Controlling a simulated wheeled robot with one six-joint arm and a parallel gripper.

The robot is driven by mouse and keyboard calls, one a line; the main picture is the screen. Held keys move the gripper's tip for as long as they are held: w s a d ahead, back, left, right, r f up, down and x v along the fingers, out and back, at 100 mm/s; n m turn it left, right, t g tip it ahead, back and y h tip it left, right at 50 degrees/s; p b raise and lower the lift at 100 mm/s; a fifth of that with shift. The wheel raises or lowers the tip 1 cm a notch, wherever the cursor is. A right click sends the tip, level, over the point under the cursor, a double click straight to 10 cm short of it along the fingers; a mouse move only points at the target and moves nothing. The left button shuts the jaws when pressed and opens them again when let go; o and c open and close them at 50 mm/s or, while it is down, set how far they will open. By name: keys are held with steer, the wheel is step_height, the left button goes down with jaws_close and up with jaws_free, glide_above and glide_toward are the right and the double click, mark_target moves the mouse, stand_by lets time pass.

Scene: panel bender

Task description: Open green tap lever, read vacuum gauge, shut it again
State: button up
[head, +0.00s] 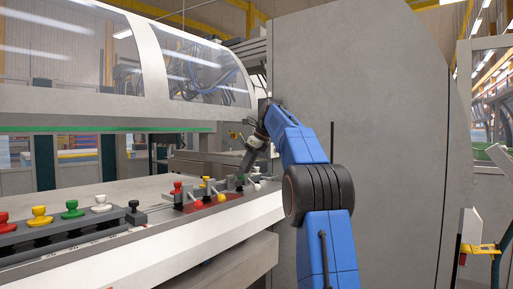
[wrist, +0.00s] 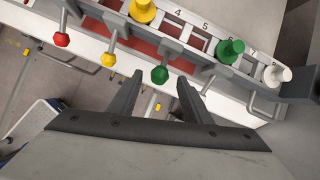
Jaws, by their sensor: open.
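The green tap lever ends in a small green ball knob (wrist: 159,75) on a metal stem, hanging off the front edge of the control panel in the wrist view. My gripper (wrist: 160,79) is open, with one finger on each side of that knob in the picture; I cannot tell the depth between them or any contact. In the head view my gripper (head: 246,165) points down at the right end of the panel, and the small green knob cannot be made out there. No vacuum gauge can be made out in either view.
Similar levers with a red ball (wrist: 61,40) and a yellow ball (wrist: 109,61) hang left of it. A larger green knob (wrist: 231,52) and a white knob (wrist: 277,76) stand close on the right. A grey machine housing (head: 365,90) rises behind my arm.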

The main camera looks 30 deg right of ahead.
steer(key=v, duration=1.3)
steer(key=shift+s, duration=0.15)
stand_by(1.5)
steer(key=t+y, duration=0.8)
steer(key=t, duration=0.2)
glide_toward(237, 178)
steer(key=shift+n, duration=0.3)
steer(key=x, duration=0.5)
steer(key=r+x, duration=0.1)
steer(key=x, duration=0.2)
jaws_close()
